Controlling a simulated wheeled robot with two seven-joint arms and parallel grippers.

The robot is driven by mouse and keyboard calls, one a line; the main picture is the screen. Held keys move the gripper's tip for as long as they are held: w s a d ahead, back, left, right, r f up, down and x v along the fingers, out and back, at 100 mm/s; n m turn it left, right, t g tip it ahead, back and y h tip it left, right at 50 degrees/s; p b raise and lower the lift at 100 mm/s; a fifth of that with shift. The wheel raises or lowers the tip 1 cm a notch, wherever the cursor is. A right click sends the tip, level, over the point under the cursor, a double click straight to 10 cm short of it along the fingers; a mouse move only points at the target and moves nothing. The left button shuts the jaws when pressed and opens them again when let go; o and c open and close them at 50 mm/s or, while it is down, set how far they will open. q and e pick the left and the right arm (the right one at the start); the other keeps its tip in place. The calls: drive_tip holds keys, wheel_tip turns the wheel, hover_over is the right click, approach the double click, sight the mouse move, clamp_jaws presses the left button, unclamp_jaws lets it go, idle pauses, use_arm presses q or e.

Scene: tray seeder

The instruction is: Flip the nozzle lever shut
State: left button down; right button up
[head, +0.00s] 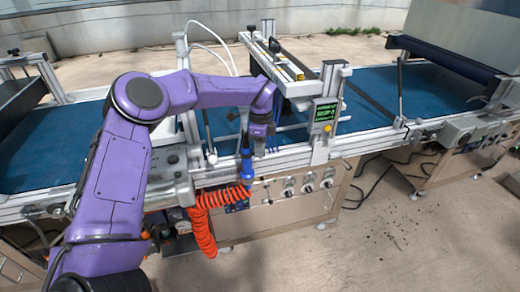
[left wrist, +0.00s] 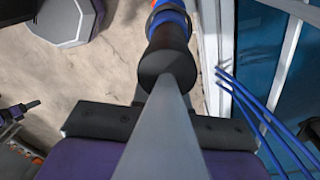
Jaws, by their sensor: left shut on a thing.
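The air nozzle (head: 246,164), with a blue body, hangs upright at the front edge of the machine, above the orange coiled hose. In the left wrist view, the nozzle shows as a dark cylinder (left wrist: 168,58) with a blue and orange collar, and a long pale grey tapered part (left wrist: 165,135) runs toward the camera. My left gripper (left wrist: 165,118) is shut around this part. I cannot tell the lever apart from the nozzle body or read its angle. My right gripper is in neither view.
The blue conveyor belt (head: 375,85) runs behind the nozzle. A metal gantry (head: 285,70) and a post with a green display (head: 325,112) stand close to the right of my gripper. The orange coiled hose (head: 203,228) hangs below. Knobs (head: 308,184) line the front panel.

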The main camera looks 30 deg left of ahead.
use_arm(q)
drive_tip(key=shift+s+d+m, duration=0.1)
drive_tip(key=shift+s+m, duration=0.35)
drive_tip(key=shift+m, duration=0.7)
drive_tip(key=shift+s+m, duration=0.45)
drive_tip(key=shift+m, duration=0.75)
drive_tip(key=shift+s+d+m, duration=0.1)
drive_tip(key=shift+s+m, duration=0.35)
drive_tip(key=shift+m, duration=0.7)
drive_tip(key=c, duration=1.1)
unclamp_jaws()
drive_tip(key=shift+c, duration=0.2)
wheel_tip(320, 180, up, 10)
drive_tip(key=b, duration=0.1)
drive_tip(key=shift+w+r, duration=0.25)
drive_tip(key=shift+w, duration=0.05)
